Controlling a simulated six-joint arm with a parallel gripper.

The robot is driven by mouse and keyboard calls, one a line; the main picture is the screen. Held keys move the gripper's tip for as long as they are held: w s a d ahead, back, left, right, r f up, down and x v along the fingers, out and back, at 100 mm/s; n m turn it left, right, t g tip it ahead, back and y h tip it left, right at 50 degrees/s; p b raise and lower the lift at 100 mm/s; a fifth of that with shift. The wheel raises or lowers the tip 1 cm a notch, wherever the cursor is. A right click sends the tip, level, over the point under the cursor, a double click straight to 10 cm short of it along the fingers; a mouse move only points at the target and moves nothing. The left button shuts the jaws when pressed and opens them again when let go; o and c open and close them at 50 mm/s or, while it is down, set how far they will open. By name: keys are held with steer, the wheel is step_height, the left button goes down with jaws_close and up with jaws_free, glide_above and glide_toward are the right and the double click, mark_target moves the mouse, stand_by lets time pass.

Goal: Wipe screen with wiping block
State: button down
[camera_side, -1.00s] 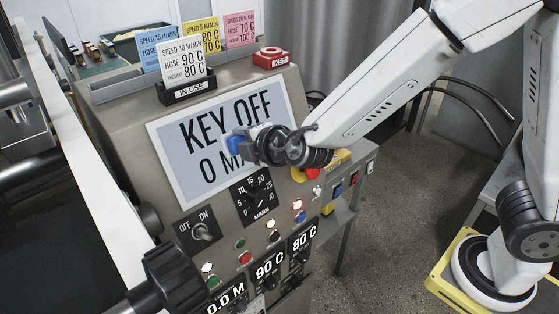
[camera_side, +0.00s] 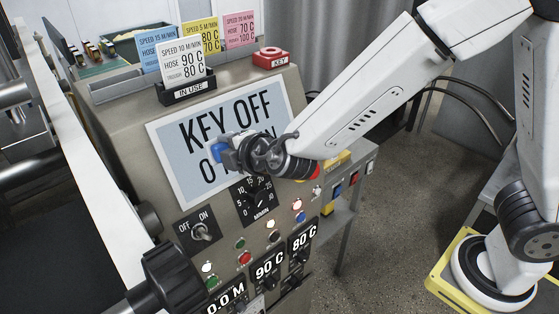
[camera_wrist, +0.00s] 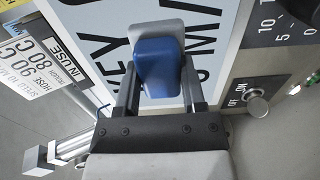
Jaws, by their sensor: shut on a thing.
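The screen (camera_side: 186,178) is a light panel with a pale frame on the sloped console face and reads "KEY OFF" with a second line partly hidden by my gripper. It also shows in the wrist view (camera_wrist: 97,17). The wiping block (camera_side: 218,152), blue with a light grey pad, is at the middle of the screen; it also shows in the wrist view (camera_wrist: 158,65). My gripper (camera_side: 232,153) is shut on the block, one finger on each side. The pad faces the screen; I cannot tell whether it touches.
Below the screen are a black speed dial (camera_side: 256,197), an OFF/ON switch (camera_side: 202,232) and several lit buttons. Above it stand a white speed card (camera_side: 182,65) in the "IN USE" holder (camera_side: 188,88) and a red KEY block (camera_side: 270,58). A black knob (camera_side: 172,275) is at the lower left.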

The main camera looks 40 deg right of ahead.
mark_target(188, 164)
steer(key=shift+a, duration=0.25)
steer(key=shift+a, duration=1.6)
steer(key=shift+a, duration=0.15)
steer(key=shift+a, duration=1.65)
steer(key=shift+s, duration=0.1)
steer(key=shift+v, duration=2.85)
steer(key=shift+s+r, duration=0.1)
steer(key=shift+v, duration=1.4)
steer(key=shift+r, duration=0.1)
